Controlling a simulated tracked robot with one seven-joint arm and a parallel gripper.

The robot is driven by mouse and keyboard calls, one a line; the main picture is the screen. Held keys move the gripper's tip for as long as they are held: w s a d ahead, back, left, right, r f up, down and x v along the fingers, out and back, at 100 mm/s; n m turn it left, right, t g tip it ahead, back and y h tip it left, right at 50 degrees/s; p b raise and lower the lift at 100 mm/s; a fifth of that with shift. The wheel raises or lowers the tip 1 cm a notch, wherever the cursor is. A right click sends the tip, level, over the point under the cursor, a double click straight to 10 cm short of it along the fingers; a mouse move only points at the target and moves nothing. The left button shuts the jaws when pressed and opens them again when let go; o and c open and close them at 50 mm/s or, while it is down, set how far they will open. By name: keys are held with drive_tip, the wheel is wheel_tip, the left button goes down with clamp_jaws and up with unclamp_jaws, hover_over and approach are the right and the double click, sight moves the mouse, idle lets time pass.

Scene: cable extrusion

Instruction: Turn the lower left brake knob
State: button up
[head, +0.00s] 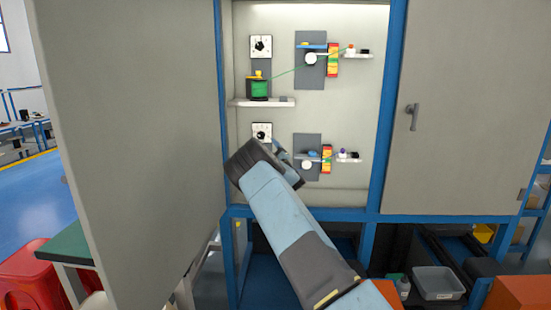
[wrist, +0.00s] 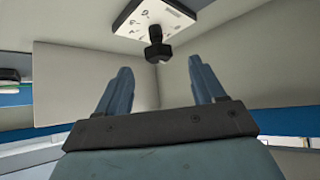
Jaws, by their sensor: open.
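The lower left brake knob (head: 262,133) is a black knob on a square white dial plate, on the back wall of the open cabinet in the head view. In the wrist view the knob (wrist: 156,46) sticks out from its white plate (wrist: 168,14), ahead of the fingers and between their lines. My gripper (wrist: 160,82) is open and empty, with its two blue fingers apart and not touching the knob. In the head view my gripper (head: 283,150) is just below and right of the dial, partly hidden by my arm.
An upper brake dial (head: 261,46) and a green spool (head: 259,89) above a small shelf (head: 263,102) are higher up. Grey panels with rollers and coloured blocks (head: 326,158) stand to the right. The left cabinet door (head: 133,130) is open; the right door (head: 438,110) appears closed.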

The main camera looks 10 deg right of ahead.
drive_tip(key=v, duration=0.5)
drive_tip(key=shift+s+d+f, duration=0.15)
drive_tip(key=shift+s+f, duration=0.05)
drive_tip(key=shift+s, duration=0.15)
drive_tip(key=m+g+h, duration=0.1)
drive_tip(key=m+h, duration=0.6)
drive_tip(key=h, duration=0.1)
approach(262, 138)
drive_tip(key=x, duration=1.1)
drive_tip(key=shift+d, duration=0.1)
